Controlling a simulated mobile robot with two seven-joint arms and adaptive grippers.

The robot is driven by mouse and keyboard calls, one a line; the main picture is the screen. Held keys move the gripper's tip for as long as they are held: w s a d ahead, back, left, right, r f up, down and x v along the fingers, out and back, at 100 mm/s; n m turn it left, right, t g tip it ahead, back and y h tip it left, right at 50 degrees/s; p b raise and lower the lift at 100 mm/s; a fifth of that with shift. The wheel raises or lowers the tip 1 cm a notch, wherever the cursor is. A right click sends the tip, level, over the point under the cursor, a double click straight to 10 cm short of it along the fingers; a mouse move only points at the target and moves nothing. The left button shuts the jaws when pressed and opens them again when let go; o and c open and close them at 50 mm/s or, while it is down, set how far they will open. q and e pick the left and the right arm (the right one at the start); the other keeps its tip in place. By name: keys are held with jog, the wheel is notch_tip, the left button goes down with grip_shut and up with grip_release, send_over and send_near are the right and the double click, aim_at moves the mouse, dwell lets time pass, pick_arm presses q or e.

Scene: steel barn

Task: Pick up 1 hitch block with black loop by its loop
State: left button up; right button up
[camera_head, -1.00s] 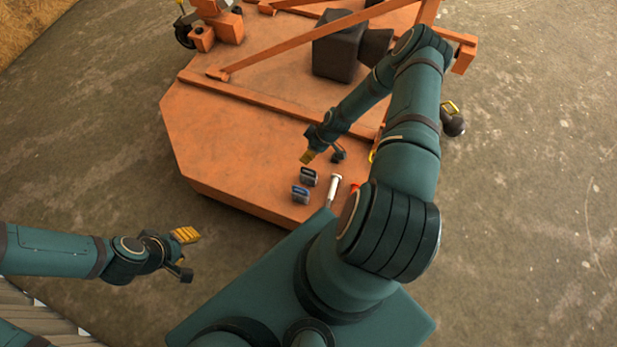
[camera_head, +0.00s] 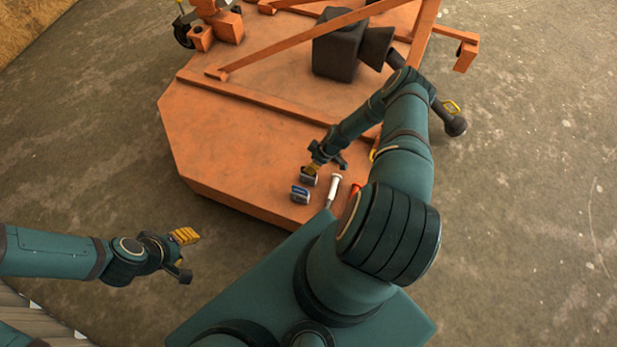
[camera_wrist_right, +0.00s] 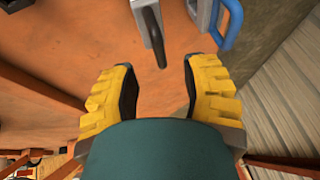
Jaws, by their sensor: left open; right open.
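The hitch block with black loop (camera_head: 309,181) stands on the orange deck, partly hidden by my right gripper (camera_head: 327,168). In the right wrist view the grey block with its black loop (camera_wrist_right: 152,35) shows at the top, and the loop points toward the gap between the fingers. My right gripper (camera_wrist_right: 160,80) is open and empty, close to the loop. I cannot tell whether it touches. My left gripper (camera_head: 187,255) is open and empty, over the floor left of the deck.
A similar block with a blue loop (camera_head: 300,194) stands close by; its blue loop (camera_wrist_right: 231,22) is also in the right wrist view. A white-handled tool (camera_head: 334,187) lies to the right. A dark box-shaped part (camera_head: 338,53) is farther back. The deck's left part is clear.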

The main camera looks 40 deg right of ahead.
aim_at(308, 175)
jog(key=b+x, duration=0.1)
jog(key=x, duration=0.3)
jog(key=shift+f, duration=0.35)
grip_shut()
jog(key=shift+r, duration=0.1)
